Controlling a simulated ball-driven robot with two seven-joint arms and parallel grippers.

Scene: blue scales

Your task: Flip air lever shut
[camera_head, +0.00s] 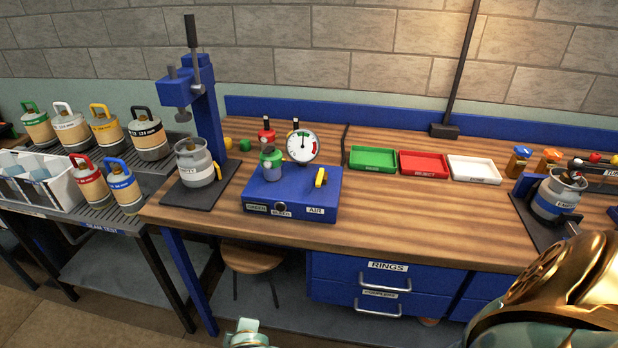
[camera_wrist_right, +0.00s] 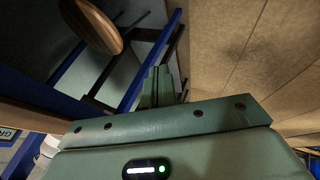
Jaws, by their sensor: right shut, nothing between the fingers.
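The air lever (camera_head: 321,178) is a small yellow handle on the right part of the blue test box (camera_head: 264,200), above the AIR label (camera_head: 316,211). It looks raised and slightly tilted. A round white gauge (camera_head: 302,146) and a small green-topped cylinder (camera_head: 271,163) stand behind and left of it on the box. My right gripper (camera_wrist_right: 158,75) shows its fingers together and empty in the right wrist view, over the floor in front of the bench, well away from the lever. My left gripper cannot be identified in either view.
A grey cylinder (camera_head: 194,165) stands in the blue press left of the box. Green (camera_head: 373,159), red (camera_head: 424,164) and white (camera_head: 474,169) trays lie to the right. A stool (camera_head: 252,258) stands under the bench. The bench top before the trays is clear.

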